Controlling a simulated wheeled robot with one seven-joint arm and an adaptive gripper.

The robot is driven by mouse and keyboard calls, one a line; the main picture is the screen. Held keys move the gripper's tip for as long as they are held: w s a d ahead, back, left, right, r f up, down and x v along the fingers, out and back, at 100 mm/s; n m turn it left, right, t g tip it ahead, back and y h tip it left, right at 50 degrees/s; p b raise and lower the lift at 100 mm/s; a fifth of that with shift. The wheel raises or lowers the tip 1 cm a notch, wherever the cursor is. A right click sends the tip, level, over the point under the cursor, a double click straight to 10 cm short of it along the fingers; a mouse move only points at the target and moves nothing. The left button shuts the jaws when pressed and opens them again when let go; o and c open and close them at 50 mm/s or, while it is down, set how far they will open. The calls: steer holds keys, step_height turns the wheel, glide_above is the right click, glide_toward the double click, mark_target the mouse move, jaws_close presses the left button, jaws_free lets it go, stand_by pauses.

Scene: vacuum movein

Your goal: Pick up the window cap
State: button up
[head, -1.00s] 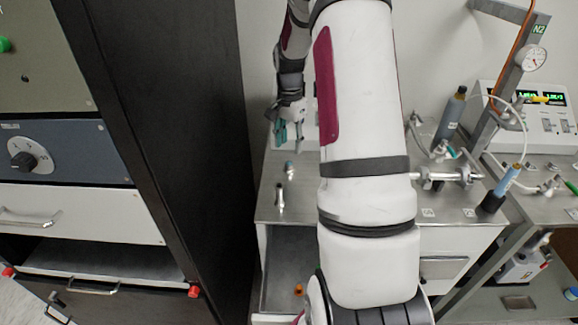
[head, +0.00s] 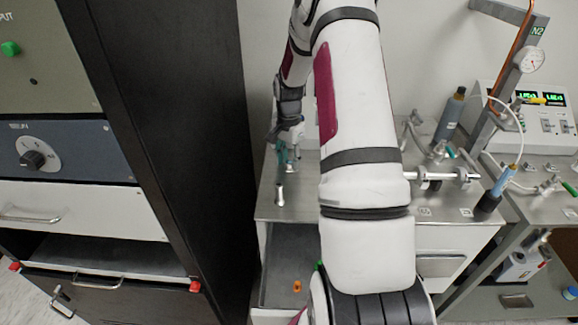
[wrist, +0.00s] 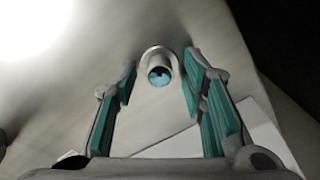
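The window cap (wrist: 160,67) looks like a small round metal cylinder with a blue glassy centre. In the wrist view it stands on the grey metal surface, between and slightly beyond my fingertips. My gripper (wrist: 159,80) is open, with teal pads on both sides of the cap and a gap visible on each side. In the head view my gripper (head: 286,162) points down over the left part of the metal cart top. The cap is small there and partly hidden by the fingers.
A metal handle-like post (head: 280,196) stands on the cart top (head: 300,212) just in front. A dark cabinet side (head: 190,130) rises close on the left. Metal pipe fittings (head: 440,176) and a dark-blue cylinder (head: 449,117) stand to the right. My arm hides the cart's middle.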

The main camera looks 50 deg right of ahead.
jaws_close()
steer(key=shift+r, duration=0.1)
